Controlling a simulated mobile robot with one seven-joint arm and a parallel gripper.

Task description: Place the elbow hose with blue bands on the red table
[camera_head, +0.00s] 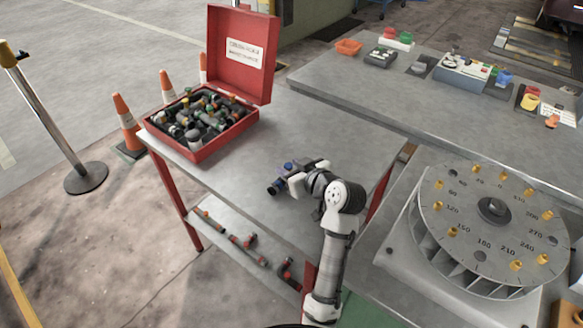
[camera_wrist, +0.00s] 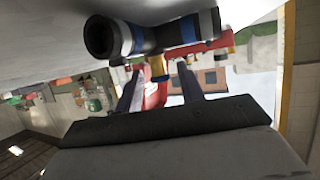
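The elbow hose with blue bands is a dark piece that lies across the top of the wrist view (camera_wrist: 145,38), its round open end facing left. In the head view the hose (camera_head: 276,187) is over the grey top of the red table (camera_head: 250,200), just left of my gripper (camera_head: 293,180). In the wrist view, my gripper (camera_wrist: 160,78) has its two fingers apart, with background visible between them. The fingertips reach the hose's edge. Whether they touch it is unclear, and part of the hose is hidden by my gripper in the head view.
An open red case (camera_head: 225,140) full of fittings stands on the table's back left. Several hose pieces lie on the lower shelf (camera_head: 245,245). A grey bench (camera_head: 370,85) with bins is behind, and a numbered dial (camera_head: 490,240) is at the right. The table's front middle is clear.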

